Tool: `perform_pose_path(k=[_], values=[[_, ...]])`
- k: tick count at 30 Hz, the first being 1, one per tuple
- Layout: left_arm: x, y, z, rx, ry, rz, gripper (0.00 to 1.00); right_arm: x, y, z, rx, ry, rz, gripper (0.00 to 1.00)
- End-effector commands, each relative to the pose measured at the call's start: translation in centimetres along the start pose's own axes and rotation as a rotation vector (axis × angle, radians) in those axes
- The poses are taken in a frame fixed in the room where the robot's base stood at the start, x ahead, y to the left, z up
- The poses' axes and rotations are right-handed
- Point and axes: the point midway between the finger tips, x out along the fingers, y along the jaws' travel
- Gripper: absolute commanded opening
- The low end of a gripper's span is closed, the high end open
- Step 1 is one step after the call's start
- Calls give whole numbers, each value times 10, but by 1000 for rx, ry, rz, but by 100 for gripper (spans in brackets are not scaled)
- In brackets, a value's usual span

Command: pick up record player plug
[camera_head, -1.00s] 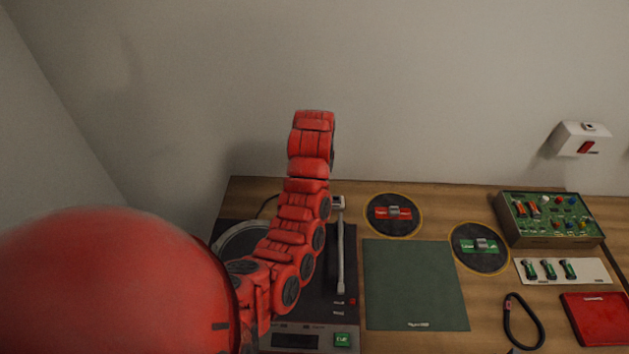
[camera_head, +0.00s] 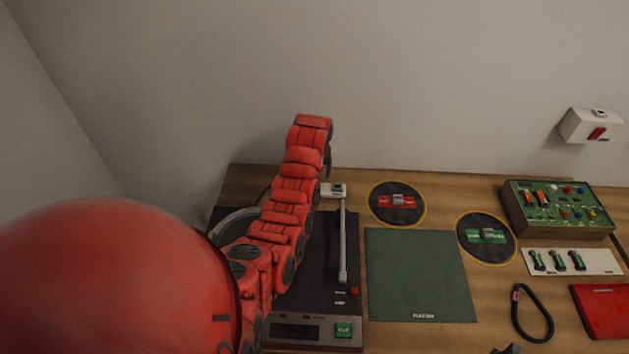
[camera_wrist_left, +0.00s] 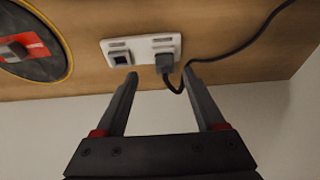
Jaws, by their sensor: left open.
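In the left wrist view, the dark record player plug (camera_wrist_left: 164,62) sits in the right part of a white socket plate (camera_wrist_left: 118,48). A black cable (camera_wrist_left: 235,52) runs from it to the upper right. My left gripper (camera_wrist_left: 161,76) is open and empty; its two fingertips are at either side of the plug, close to the plate's near edge. I cannot tell whether they touch anything. In the head view the socket plate (camera_head: 333,189) shows at the back of the wooden desktop, and my red left arm hides the plug.
The record player (camera_head: 315,245) lies partly behind my left arm. Right of it are a green mat (camera_head: 417,275), a red-labelled disc (camera_head: 397,203), a green-labelled disc (camera_head: 487,238), a circuit box (camera_head: 558,207) and a black loop (camera_head: 532,315). A wall switch (camera_head: 592,126) is at right.

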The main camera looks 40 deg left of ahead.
Motion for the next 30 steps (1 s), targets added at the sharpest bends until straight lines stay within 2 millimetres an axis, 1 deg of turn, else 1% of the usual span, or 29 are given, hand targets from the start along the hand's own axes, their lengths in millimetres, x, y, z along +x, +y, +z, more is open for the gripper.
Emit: perform_pose_path(k=[5,11,13,18,24,30], values=[[7,-3,-1,-2,-1,-1,71,9,0,-2,0,0,0,50],[28,-8,1,-2,-7,-2,71,24,1,-4,0,0,0,50],[35,-8,0,0,-3,-2,71,23,1,-4,0,0,0,50],[47,-7,-1,0,-3,-1,71,26,1,-4,0,0,0,50],[53,-7,0,-1,1,1,71,26,1,-4,0,0,0,50],[53,-7,0,-1,1,1,71,26,1,-4,0,0,0,50]])
